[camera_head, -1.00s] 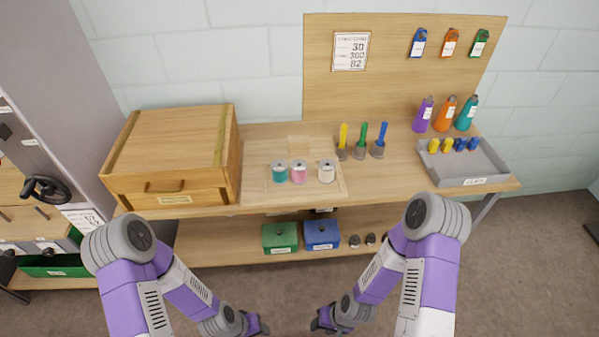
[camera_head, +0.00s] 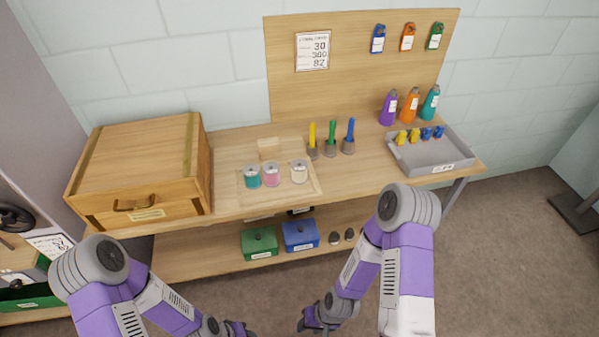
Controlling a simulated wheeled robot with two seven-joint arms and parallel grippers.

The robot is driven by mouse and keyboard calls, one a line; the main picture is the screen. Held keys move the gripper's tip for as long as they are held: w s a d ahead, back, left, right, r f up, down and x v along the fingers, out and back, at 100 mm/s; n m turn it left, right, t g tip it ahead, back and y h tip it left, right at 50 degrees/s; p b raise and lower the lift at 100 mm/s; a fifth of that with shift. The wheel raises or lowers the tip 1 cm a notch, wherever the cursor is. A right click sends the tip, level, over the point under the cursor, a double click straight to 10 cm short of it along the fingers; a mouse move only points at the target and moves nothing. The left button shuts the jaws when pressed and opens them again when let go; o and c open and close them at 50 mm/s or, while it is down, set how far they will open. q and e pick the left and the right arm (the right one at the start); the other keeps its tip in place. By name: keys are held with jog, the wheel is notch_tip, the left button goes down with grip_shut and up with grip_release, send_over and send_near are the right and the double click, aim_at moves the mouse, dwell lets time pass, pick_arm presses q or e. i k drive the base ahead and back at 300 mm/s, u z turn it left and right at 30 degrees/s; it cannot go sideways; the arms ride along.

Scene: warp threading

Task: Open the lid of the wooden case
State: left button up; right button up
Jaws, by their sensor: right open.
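The wooden case (camera_head: 143,172) stands at the left end of the workbench. Its lid (camera_head: 137,152) is closed, with darker strips along the sides. A brown handle (camera_head: 136,204) and a small label are on its front face. My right gripper (camera_head: 309,321) is low in front of the bench, open and empty, well away from the case. My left gripper (camera_head: 243,330) is at the bottom edge of the view, also below and in front of the bench. Its fingers are partly cut off, so its opening is unclear.
A board (camera_head: 296,181) with several spools sits right of the case. Coloured upright tools and a grey tray (camera_head: 434,156) stand further right. Green (camera_head: 259,243) and blue (camera_head: 300,236) boxes are on the lower shelf. A cabinet with a handwheel is at far left.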

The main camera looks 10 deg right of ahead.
aim_at(130, 166)
jog(key=u, duration=0.35)
jog(key=k, duration=0.4)
jog(key=u, duration=1)
jog(key=i, duration=1.1)
jog(key=z, duration=0.75)
